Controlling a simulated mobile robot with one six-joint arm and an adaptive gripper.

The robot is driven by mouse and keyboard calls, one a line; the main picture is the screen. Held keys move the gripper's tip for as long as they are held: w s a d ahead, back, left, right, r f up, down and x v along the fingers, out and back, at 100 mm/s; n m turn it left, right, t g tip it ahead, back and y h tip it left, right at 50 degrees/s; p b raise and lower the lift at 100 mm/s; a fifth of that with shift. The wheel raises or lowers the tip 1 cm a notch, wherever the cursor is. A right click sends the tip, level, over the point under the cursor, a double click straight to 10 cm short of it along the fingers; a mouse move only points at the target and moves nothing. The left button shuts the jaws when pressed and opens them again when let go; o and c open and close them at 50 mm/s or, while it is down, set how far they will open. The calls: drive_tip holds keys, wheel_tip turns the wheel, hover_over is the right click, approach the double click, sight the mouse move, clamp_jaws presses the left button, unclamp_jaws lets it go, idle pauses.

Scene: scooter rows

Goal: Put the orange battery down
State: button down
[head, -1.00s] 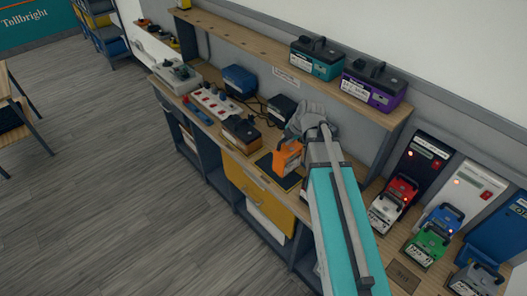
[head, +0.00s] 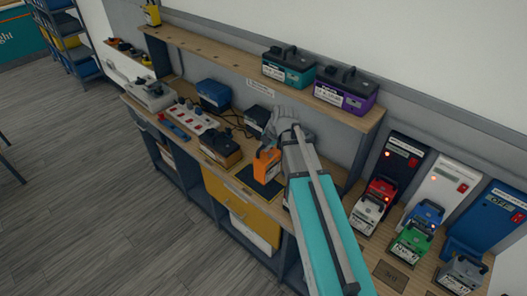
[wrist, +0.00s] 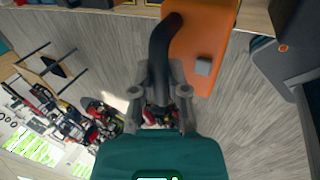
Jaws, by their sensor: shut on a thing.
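The orange battery (head: 266,164) is a small block with a black handle. My gripper (wrist: 165,95) is shut on the handle, and the battery (wrist: 203,45) hangs beyond the jaws in the wrist view. In the head view it is over or at a dark mat (head: 268,188) on the wooden workbench (head: 233,172). I cannot tell whether its base touches the mat. My arm and wrist hide the jaws in the head view.
A shelf above holds teal (head: 288,67) and purple (head: 345,91) batteries. Several batteries stand by chargers at right, including a green one (head: 412,240).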

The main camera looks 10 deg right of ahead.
drive_tip(key=w+f+b, duration=0.7)
drive_tip(key=w, duration=0.3)
drive_tip(key=shift+w+f, duration=0.2)
drive_tip(key=shift+f, duration=0.3)
drive_tip(key=shift+w+a+f+b, duration=0.1)
drive_tip(key=shift+w+f+b, duration=0.1)
drive_tip(key=shift+f+b, duration=0.85)
drive_tip(key=shift+w+f+b, duration=0.2)
drive_tip(key=shift+f+b, duration=0.65)
drive_tip(key=shift+b, duration=0.25)
drive_tip(key=c, duration=0.6)
unclamp_jaws()
drive_tip(key=shift+c, duration=0.2)
drive_tip(key=shift+s+r, duration=0.1)
drive_tip(key=shift+r, duration=0.1)
